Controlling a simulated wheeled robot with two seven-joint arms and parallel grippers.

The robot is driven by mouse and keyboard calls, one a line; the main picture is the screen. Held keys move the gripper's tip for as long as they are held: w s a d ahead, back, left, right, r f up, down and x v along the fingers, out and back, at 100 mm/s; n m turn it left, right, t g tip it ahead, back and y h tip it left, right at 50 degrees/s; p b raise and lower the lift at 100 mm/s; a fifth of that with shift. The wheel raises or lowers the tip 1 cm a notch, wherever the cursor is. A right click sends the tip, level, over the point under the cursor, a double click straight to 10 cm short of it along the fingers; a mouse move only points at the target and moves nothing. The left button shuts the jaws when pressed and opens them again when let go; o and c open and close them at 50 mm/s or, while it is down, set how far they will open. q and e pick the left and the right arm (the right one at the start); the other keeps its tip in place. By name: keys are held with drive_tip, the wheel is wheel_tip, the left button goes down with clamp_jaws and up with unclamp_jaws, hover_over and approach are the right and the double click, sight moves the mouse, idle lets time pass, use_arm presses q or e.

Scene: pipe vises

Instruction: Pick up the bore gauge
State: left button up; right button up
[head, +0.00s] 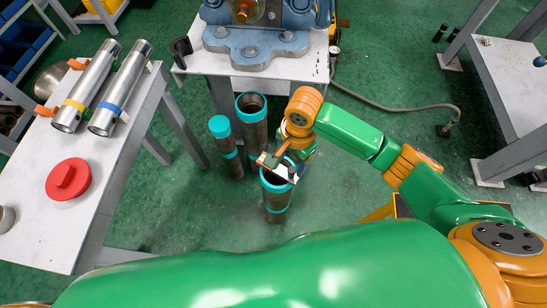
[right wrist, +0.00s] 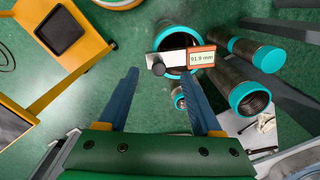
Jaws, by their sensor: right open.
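The bore gauge (right wrist: 200,58) lies across the open mouth of a turquoise-rimmed pipe (right wrist: 181,33) in the right wrist view. It has a grey bar with a dark round knob, and an orange housing whose white display reads 91.9 mm. My right gripper (right wrist: 150,62) is open, its two blue fingers spread wide. The right finger's tip appears next to or under the gauge; whether it touches is unclear. In the head view my right gripper (head: 277,164) is over the front standing pipe (head: 275,198) and largely hides the gauge. My left gripper is not in view.
Two more turquoise-ended pipes (head: 252,125) stand close behind on the green floor. A bench (head: 40,205) at left holds two shiny tubes (head: 118,88) and a red cap (head: 69,179). A blue vise (head: 255,42) stands on a table at the back. A hose crosses the floor at right.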

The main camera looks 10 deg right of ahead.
sight(291, 169)
drive_tip(key=shift+w+d+r, duration=0.1)
drive_tip(key=shift+d+r, duration=0.05)
drive_tip(key=shift+d, duration=0.2)
drive_tip(key=shift+m, duration=0.3)
drive_tip(key=f, duration=0.2)
drive_tip(key=f+b, duration=0.1)
drive_tip(key=f, duration=0.1)
drive_tip(key=f+b, duration=0.1)
drive_tip(key=f, duration=0.1)
drive_tip(key=shift+w+d, duration=0.1)
drive_tip(key=shift+w, duration=0.15)
drive_tip(key=shift+f, duration=0.35)
drive_tip(key=shift+r, duration=0.1)
clamp_jaws()
drive_tip(key=shift+w, duration=0.1)
